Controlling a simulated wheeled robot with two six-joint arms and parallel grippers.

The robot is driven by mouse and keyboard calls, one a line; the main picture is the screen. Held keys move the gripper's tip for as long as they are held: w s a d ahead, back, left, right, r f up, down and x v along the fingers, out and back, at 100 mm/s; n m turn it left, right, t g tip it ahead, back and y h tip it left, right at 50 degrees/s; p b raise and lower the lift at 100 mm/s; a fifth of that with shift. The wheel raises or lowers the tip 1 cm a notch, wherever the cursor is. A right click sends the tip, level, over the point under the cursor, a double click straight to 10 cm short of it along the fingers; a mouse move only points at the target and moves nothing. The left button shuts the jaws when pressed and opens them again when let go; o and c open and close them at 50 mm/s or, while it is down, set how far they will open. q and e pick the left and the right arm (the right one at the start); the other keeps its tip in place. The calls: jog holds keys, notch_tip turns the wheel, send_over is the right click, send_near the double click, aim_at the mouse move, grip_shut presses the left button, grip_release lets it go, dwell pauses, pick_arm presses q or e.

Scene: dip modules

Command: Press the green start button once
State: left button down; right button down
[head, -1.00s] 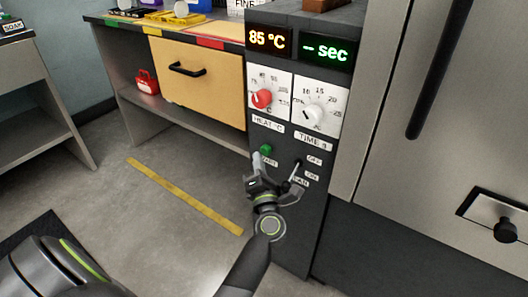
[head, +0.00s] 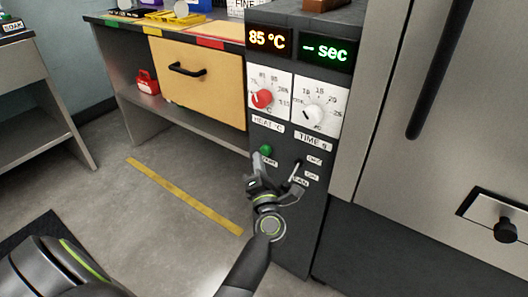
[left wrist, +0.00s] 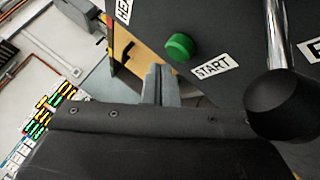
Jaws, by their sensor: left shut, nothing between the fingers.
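The green start button (head: 265,150) is on the dark front panel of the machine (head: 290,215), below the red heat dial. In the left wrist view the green button (left wrist: 180,46) stands out from the panel beside a START label (left wrist: 212,65). My left gripper (head: 257,160) is shut and empty, its fingertips just below the button in the head view. In the left wrist view the closed fingers (left wrist: 160,82) point toward the panel, below and left of the button. I cannot tell whether they touch it. My right gripper is not in view.
A toggle lever (head: 296,168) sits right of my left gripper. Its rod and dark ball (left wrist: 285,105) are close in the wrist view. The displays read 85 °C (head: 268,40) and "– sec" (head: 324,51). A workbench with a yellow drawer (head: 197,82) stands left; floor there is open.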

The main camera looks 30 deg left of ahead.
pick_arm(q)
jog(key=shift+w, duration=0.1)
dwell(0.5)
jog(key=shift+w, duration=0.3)
jog(key=shift+w+r, duration=0.25)
jog(key=shift+w, duration=0.6)
dwell(1.3)
jog(key=shift+s, duration=0.15)
jog(key=shift+s+p, duration=0.15)
jog(key=shift+p, duration=0.2)
jog(key=shift+s+d, duration=0.35)
jog(key=shift+s, duration=0.2)
jog(key=shift+s, duration=0.15)
